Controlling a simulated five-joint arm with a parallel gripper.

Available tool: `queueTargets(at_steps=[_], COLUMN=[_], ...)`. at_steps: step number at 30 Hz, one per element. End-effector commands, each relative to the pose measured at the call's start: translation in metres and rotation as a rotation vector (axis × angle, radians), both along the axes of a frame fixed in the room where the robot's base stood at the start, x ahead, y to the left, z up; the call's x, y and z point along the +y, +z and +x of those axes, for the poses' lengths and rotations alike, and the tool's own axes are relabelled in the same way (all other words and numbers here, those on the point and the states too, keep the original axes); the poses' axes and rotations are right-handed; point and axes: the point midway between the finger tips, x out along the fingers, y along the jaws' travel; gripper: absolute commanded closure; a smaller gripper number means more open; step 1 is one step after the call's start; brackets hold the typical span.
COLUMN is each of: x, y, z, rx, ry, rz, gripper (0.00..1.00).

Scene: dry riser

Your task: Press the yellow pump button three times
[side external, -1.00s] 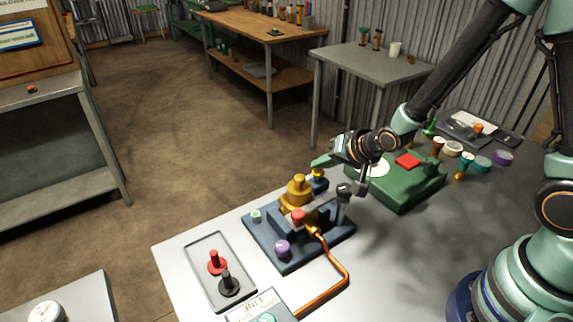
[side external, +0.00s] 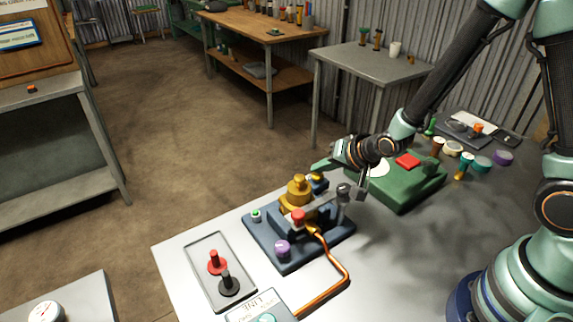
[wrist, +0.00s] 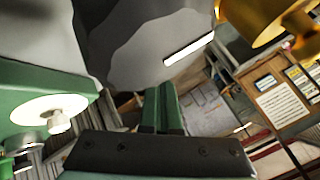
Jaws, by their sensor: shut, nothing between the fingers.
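The yellow pump button (side external: 316,178) is at the back corner of the dark blue base plate (side external: 300,262), beside the brass pump body (side external: 297,192). My gripper (side external: 317,167) is shut and empty, with its green fingertips right at the top of the button in the side view. The fingers partly cover the button, and I cannot tell for sure whether they touch it. In the wrist view my shut fingers (wrist: 162,110) point away from the camera, with a brass part (wrist: 262,20) at upper right. The button is not clearly seen there.
The base also carries a red knob (side external: 298,216), a purple knob (side external: 282,248), a green button (side external: 256,215) and a grey post (side external: 343,192). A green box (side external: 410,185) with a red square stands close on the right. A tray (side external: 207,268) holds red and black plungers.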

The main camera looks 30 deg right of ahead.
Motion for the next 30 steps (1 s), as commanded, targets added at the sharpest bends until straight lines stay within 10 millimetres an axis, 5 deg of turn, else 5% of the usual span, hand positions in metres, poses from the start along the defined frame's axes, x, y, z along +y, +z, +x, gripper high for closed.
queueTargets(at_steps=[30], x=[0.0], y=[0.023], z=[-0.001], rx=[0.002], ry=[0.001], rz=[0.0], gripper=[1.0])
